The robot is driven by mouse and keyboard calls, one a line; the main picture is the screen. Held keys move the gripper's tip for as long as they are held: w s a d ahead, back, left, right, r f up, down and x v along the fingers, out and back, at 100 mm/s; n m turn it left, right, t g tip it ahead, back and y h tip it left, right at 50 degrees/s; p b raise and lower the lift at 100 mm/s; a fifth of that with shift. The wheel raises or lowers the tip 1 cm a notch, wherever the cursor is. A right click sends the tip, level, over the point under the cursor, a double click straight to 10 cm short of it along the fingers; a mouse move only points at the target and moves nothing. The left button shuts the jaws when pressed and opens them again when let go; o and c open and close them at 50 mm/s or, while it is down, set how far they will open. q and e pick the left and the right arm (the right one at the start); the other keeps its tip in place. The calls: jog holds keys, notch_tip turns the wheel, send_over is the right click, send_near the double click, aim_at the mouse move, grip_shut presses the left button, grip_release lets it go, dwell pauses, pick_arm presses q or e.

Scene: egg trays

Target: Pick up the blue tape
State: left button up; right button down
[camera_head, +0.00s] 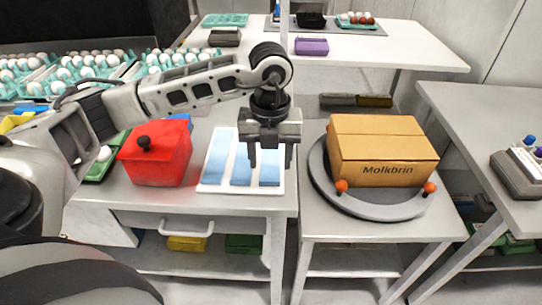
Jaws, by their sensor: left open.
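Three light blue strips lie side by side on a flat white tray on the table; these look like the blue tape. The left strip (216,158) shows clearly. The middle strip (241,172) and the right strip (269,178) are partly covered by my left gripper. The white tray (230,189) shows its rim at the front. My left gripper (270,164) is open and points down over the right strip, its fingers spread to either side of it. Whether the fingertips touch the strip or tray I cannot tell. My right gripper is not in view.
A red box (157,167) with a black knob stands left of the tray. A cardboard box (380,145) sits on a grey round turntable (365,207) to the right, on a separate table. Egg trays (85,66) fill the back left.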

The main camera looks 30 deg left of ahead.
aim_at(269, 186)
pick_arm(q)
jog(key=shift+s+f+p, duration=0.15)
jog(key=shift+f+p, duration=0.5)
jog(key=shift+f, duration=2.2)
jog(key=shift+c, duration=0.3)
jog(key=c, duration=0.4)
